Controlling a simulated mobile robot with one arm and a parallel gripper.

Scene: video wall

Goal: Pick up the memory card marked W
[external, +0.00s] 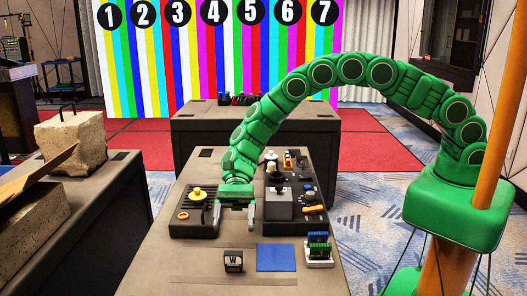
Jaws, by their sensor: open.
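The memory card marked W (233,261) is a small dark block with a white label bearing a W. It stands on the near part of the grey table, left of a flat blue square (276,257). My gripper (234,222) is open, with its fingers pointing down. No part of the card is hidden by the gripper.
A white holder with green and blue cards (319,249) stands right of the blue square. Behind are a dark panel with a yellow knob (198,193) and a control console with a joystick (280,187). The table (185,262) is clear left of the card.

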